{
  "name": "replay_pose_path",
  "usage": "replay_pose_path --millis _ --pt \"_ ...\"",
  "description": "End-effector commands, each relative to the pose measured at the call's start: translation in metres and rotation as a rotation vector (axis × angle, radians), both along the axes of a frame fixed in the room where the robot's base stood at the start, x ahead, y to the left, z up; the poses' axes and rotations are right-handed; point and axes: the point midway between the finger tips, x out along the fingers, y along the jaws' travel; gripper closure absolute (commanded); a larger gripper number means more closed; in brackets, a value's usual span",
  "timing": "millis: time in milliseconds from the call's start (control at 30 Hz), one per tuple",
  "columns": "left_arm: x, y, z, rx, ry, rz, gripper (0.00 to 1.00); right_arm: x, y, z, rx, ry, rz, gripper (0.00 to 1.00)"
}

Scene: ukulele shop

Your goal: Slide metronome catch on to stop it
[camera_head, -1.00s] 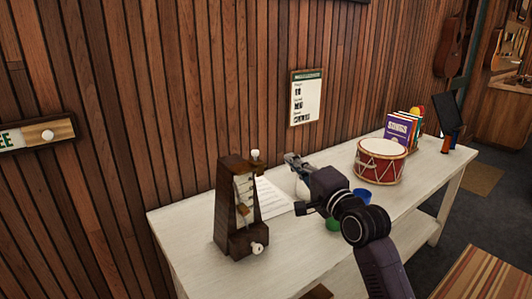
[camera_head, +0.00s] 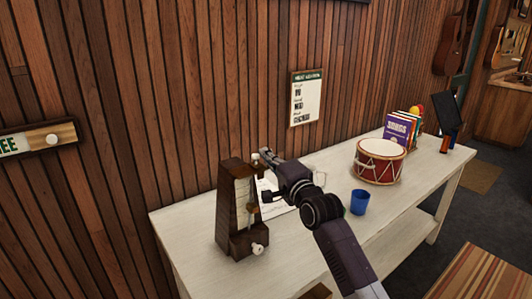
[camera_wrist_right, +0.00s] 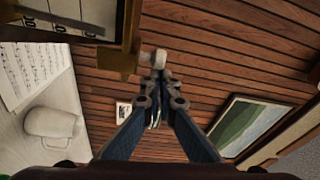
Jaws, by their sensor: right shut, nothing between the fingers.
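The dark wooden metronome (camera_head: 228,212) stands upright at the near left end of the white table, with a pale scale face and a pendulum. Its catch, a brass piece with a white knob (camera_head: 255,159), sticks out at the upper right; the knob (camera_wrist_right: 160,57) also shows in the right wrist view. My right gripper (camera_head: 266,155) is shut and empty, its tips just right of the knob. In the wrist view the fingertips (camera_wrist_right: 157,84) are right by the knob; whether they touch it I cannot tell. My left gripper is not in view.
On the white table (camera_head: 190,250) are a blue cup (camera_head: 359,202), a red drum (camera_head: 379,162) and songbooks (camera_head: 399,131). A white mug (camera_wrist_right: 50,127) and sheet music (camera_wrist_right: 35,75) lie below the gripper in the wrist view. A plank wall (camera_head: 150,90) stands behind.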

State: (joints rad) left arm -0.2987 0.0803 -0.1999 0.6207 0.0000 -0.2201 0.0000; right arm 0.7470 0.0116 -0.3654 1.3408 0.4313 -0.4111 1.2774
Motion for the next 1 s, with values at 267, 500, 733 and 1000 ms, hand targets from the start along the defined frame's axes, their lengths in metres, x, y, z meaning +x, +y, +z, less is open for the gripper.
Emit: replay_pose_path --millis 267,500,733,1000 --pt "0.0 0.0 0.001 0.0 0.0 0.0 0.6 -0.003 0.002 -0.002 0.001 0.001 -0.001 1.0" --pt "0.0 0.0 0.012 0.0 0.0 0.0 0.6 -0.01 0.013 0.001 0.004 0.003 0.003 1.0" --pt "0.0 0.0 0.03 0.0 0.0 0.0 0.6 -0.028 0.038 0.001 0.004 0.002 0.001 1.0" --pt "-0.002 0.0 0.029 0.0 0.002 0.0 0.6 -0.031 0.041 -0.002 0.001 0.002 0.002 1.0"
